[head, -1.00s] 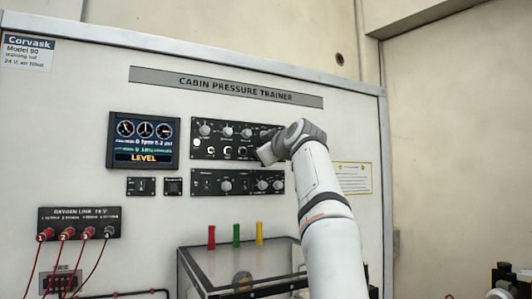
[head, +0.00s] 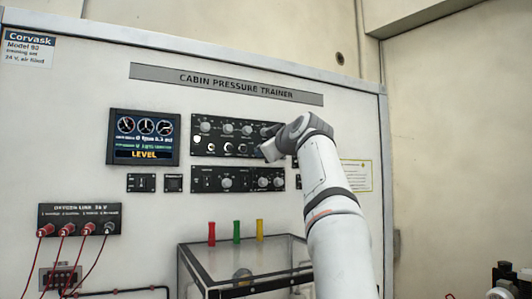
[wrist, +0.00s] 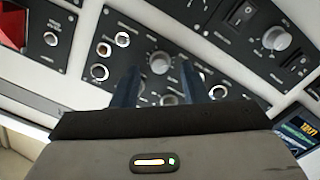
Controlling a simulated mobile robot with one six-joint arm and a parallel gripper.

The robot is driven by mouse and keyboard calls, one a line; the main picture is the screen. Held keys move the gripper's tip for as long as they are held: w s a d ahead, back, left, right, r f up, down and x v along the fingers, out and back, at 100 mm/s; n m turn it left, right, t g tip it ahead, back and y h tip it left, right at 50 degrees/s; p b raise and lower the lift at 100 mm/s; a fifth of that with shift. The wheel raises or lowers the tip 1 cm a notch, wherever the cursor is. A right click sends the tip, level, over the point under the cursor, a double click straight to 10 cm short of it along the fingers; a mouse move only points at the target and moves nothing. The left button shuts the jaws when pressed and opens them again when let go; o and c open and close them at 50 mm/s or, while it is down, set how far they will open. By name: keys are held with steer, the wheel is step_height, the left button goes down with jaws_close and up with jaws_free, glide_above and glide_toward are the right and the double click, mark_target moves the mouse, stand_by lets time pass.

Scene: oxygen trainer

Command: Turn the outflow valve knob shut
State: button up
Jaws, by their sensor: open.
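My gripper (wrist: 158,80) is open in the wrist view, its two dark fingers pointing at a black control panel. A silvery knob (wrist: 160,62) shows between the fingers; I cannot tell whether they touch it. Its label is unreadable, so I cannot tell if it is the outflow valve knob. In the head view my gripper (head: 268,151) is at the right end of the upper panel (head: 212,150), which bears several knobs. The lower panel (head: 208,180) also bears knobs, and its larger round knob (wrist: 275,38) shows at upper right in the wrist view.
A screen (head: 143,137) reading LEVEL is left of the panels. A clear box (head: 200,290) stands below, with red, green and yellow pegs (head: 236,232) behind its top. Red leads hang from a socket strip (head: 79,220). A red part (wrist: 12,28) is at the wrist view's left edge.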

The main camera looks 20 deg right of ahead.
steer(key=s+b, duration=0.1)
steer(key=s, duration=0.5)
steer(key=shift+a+b, duration=0.1)
steer(key=shift+b, duration=0.2)
steer(key=shift+w, duration=0.1)
